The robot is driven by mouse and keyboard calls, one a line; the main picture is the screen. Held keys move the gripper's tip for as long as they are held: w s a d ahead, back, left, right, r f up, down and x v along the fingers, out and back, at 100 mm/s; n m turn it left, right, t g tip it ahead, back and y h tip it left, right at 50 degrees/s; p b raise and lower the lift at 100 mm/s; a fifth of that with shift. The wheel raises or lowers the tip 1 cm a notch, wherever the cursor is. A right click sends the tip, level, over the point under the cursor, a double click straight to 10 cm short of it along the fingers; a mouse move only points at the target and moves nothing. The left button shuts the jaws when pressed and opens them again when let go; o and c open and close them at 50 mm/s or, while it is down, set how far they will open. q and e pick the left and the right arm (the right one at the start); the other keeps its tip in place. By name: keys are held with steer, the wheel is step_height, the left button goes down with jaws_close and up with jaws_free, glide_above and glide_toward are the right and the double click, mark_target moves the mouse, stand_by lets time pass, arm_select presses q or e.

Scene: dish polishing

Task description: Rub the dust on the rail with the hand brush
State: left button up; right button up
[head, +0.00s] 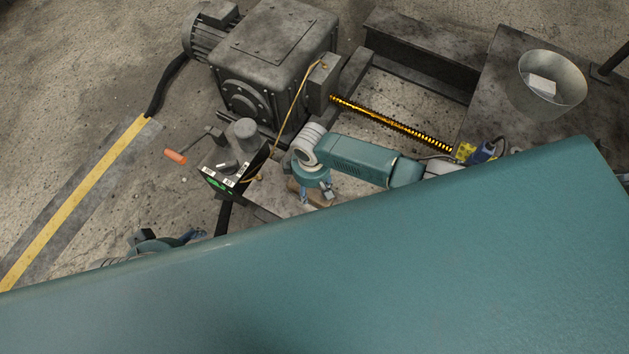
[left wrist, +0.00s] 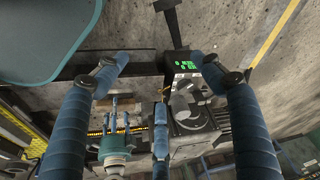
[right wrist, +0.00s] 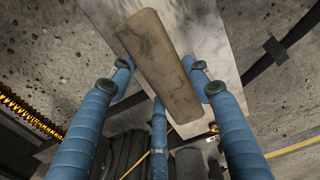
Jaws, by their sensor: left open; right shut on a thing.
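The brown, worn hand brush (right wrist: 158,65) lies between the fingers of my right gripper (right wrist: 160,82), which is shut on it. Its bristles are not visible. Under it is a flat pale metal strip with dark smudges, which looks like the rail (right wrist: 205,40); I cannot tell whether the brush touches it. In the head view, my right gripper (head: 318,193) points down beside the brush (head: 296,190), over the rail (head: 272,201), partly hidden by my teal body. My left gripper (head: 190,237) is at the lower left, apart from the rail. In the left wrist view, it (left wrist: 160,75) is open and empty.
A grey motor-and-gearbox machine (head: 275,45) stands at the back. A box with a green display (head: 220,183) and an orange-handled lever (head: 175,156) are left of my right gripper. A yellow-black screw (head: 395,122) and a metal bucket (head: 550,85) are to the right.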

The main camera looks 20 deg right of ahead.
steer(key=shift+s+a, duration=0.15)
steer(key=shift+s, duration=0.1)
steer(key=shift+s+a+p, duration=0.4)
steer(key=shift+p, duration=0.05)
arm_select(q)
steer(key=s+p+x, duration=0.1)
steer(key=x, duration=0.6)
steer(key=shift+f, duration=0.4)
arm_select(e)
steer(key=shift+s+a, duration=0.75)
